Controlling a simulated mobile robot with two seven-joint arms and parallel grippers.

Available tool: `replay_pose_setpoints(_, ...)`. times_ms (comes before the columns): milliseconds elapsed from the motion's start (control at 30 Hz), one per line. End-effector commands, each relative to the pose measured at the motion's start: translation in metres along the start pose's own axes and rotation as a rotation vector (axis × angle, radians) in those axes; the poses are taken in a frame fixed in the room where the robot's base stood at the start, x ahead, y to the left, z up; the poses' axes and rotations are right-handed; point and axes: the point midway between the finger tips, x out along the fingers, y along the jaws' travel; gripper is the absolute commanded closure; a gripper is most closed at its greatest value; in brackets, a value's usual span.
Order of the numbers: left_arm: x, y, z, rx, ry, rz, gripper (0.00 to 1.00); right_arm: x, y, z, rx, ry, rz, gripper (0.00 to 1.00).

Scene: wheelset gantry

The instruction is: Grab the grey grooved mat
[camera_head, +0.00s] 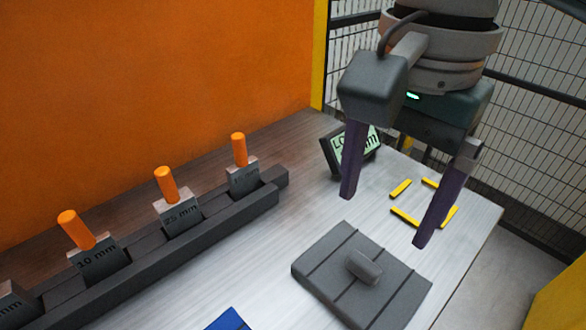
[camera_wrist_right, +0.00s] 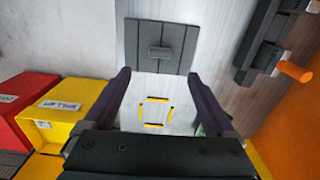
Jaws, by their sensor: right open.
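The grey grooved mat (camera_head: 330,255) lies flat on the light table, with a small raised grey block (camera_head: 364,266) on its middle. The mat also shows in the right wrist view (camera_wrist_right: 140,34), beyond my fingertips. My right gripper (camera_head: 386,220) is open and empty. Its two dark fingers point down and are apart from the mat, above the table on the mat's far side in the head view. In the right wrist view the fingers (camera_wrist_right: 159,73) are spread wide with bare table between them. My left gripper is not in view.
A dark rail (camera_head: 190,235) holds several grey gauge blocks with orange handles along the left. Yellow corner marks (camera_head: 405,217) and a labelled sign (camera_head: 352,148) are near the right gripper. A blue item (camera_head: 228,320) is at the front edge. Red and yellow boxes (camera_wrist_right: 62,108) stand beside the table.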

Motion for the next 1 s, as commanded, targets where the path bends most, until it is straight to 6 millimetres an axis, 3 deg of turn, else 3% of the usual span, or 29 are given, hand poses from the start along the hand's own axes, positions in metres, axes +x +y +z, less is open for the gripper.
replay_pose_setpoints(300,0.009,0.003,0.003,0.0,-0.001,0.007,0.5,0.042,0.001,-0.001,0.014,0.001,0.007,0.1)
replay_pose_setpoints(467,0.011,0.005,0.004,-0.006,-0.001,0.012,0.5,0.055,0.0,-0.001,0.012,0.002,0.006,0.1)
replay_pose_setpoints(700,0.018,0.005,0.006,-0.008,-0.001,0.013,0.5,0.092,-0.002,0.001,0.012,0.003,0.006,0.1)
replay_pose_setpoints(1000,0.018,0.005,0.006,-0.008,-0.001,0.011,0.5,0.1,-0.002,0.001,0.011,0.003,0.003,0.1)
